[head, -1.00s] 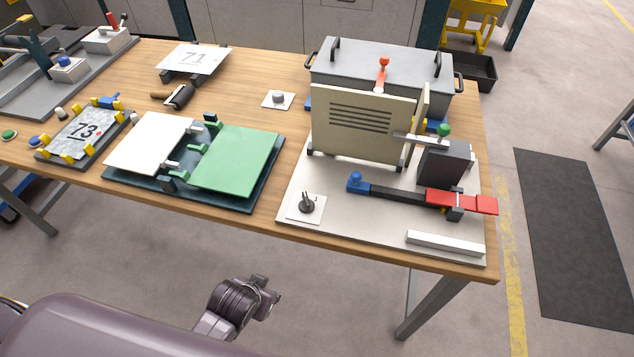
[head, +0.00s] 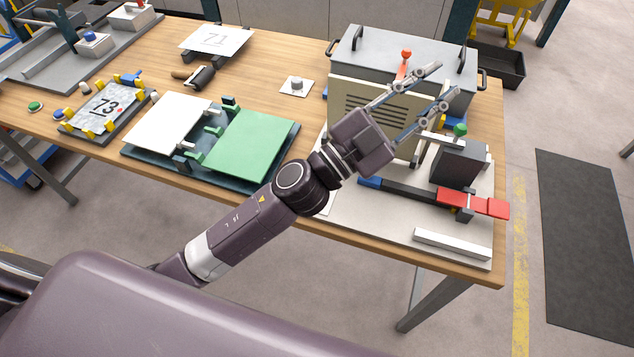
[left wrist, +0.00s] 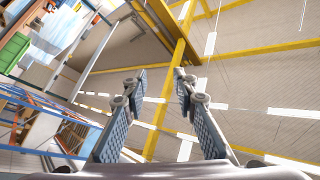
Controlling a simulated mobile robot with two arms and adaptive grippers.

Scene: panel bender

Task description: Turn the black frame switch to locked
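My left gripper (head: 447,82) is open and empty, with its two fingers apart and pointing up and right in front of the cream slotted panel (head: 372,108) of the panel bender. The left wrist view also shows the fingers (left wrist: 160,76) apart with nothing between them. The black switch on its small white plate, at the front left of the bender base (head: 395,228), is now hidden behind my left wrist and forearm. Its setting cannot be seen. My right gripper is not in view.
A bar with a red end (head: 478,203), a dark grey block (head: 460,164) and a white strip (head: 452,244) are on the bender base. Left of it lies a hinged fixture with a green plate (head: 250,147). A grey knob (head: 296,85) stands behind.

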